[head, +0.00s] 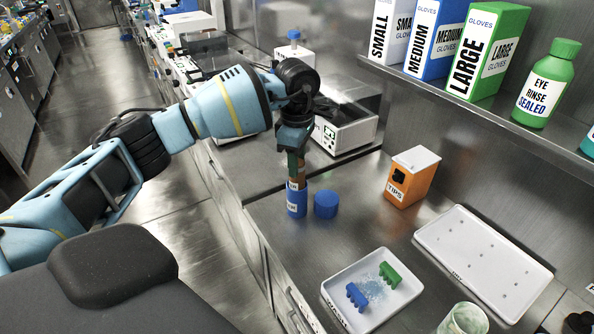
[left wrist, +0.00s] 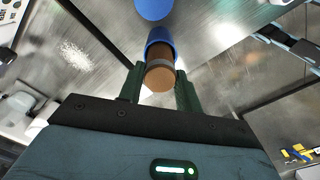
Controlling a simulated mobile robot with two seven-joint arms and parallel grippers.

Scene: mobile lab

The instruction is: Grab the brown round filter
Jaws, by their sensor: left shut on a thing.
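The brown round filter (left wrist: 160,76) shows end-on between the green fingers of my left gripper (left wrist: 160,92) in the left wrist view. A grey band runs around it. In the head view my left gripper (head: 297,172) points down over a blue labelled cup (head: 297,205), shut on the filter. The filter's lower part appears to be still within or right at the cup's mouth; I cannot tell exactly. The cup also shows in the left wrist view (left wrist: 159,36).
A blue round cap (head: 326,205) stands right beside the cup. An orange tips box (head: 407,182), a white tray (head: 338,283) with blue and green racks, and a flat white tray (head: 484,262) lie to the right. A white device (head: 349,133) stands behind.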

